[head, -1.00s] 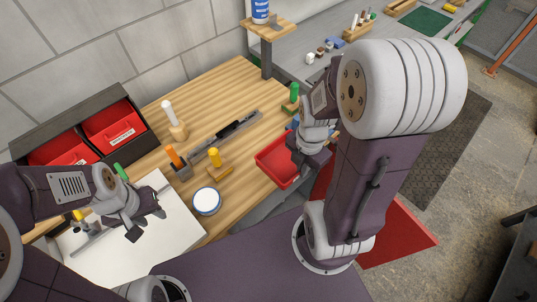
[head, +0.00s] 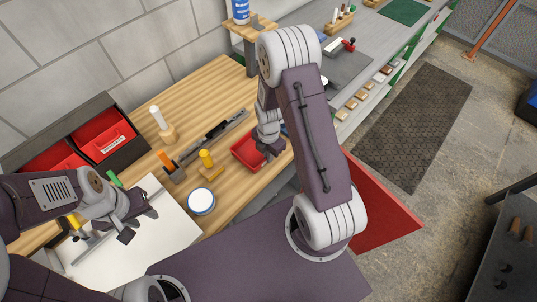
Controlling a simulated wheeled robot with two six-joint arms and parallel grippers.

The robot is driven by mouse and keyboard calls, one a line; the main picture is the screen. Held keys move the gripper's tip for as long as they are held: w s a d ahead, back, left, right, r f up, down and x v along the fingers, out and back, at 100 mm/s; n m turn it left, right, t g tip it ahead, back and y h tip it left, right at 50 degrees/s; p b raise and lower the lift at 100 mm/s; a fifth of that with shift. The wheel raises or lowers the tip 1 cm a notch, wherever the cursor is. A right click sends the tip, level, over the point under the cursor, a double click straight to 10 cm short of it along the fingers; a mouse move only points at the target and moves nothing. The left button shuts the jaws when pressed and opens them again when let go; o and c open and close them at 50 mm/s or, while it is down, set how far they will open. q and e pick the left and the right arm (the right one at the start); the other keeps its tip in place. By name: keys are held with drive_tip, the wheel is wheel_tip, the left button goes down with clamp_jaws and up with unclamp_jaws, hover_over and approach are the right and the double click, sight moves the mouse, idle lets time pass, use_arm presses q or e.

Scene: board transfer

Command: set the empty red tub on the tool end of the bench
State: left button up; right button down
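The red tub (head: 245,154) is over the front part of the wooden bench (head: 205,99), right of the yellow-handled tool. The visible part of its inside looks empty. My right gripper (head: 271,150) is at the tub's right rim and appears shut on it; the fingertips are small and partly hidden. I cannot tell whether the tub touches the bench top. My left gripper (head: 139,215) is open and empty above the white board (head: 170,228) at the left.
A yellow-handled tool (head: 206,158), an orange-handled tool (head: 166,159), a white-handled one (head: 157,117) and a dark rail (head: 212,138) stand left of the tub. A round white-topped tin (head: 201,201) sits near the front edge. Red bins (head: 101,135) stand at back left.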

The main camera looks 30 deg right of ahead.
drive_tip(key=shift+w+f, duration=0.1)
drive_tip(key=shift+w, duration=0.05)
drive_tip(key=shift+f, duration=0.15)
drive_tip(key=c, duration=1.7)
unclamp_jaws()
wheel_tip(320, 180, up, 12)
drive_tip(key=r, duration=0.1)
drive_tip(key=s+a+m, duration=0.1)
drive_tip(key=s+m, duration=0.2)
drive_tip(key=m, duration=0.4)
drive_tip(key=s+a+r+m, duration=0.1)
drive_tip(key=s+a+m, duration=0.1)
drive_tip(key=m, duration=0.5)
drive_tip(key=s+a+m+t, duration=0.1)
drive_tip(key=s+m, duration=0.3)
drive_tip(key=m, duration=0.4)
drive_tip(key=shift+a+r+b, duration=0.35)
drive_tip(key=shift+a, duration=0.2)
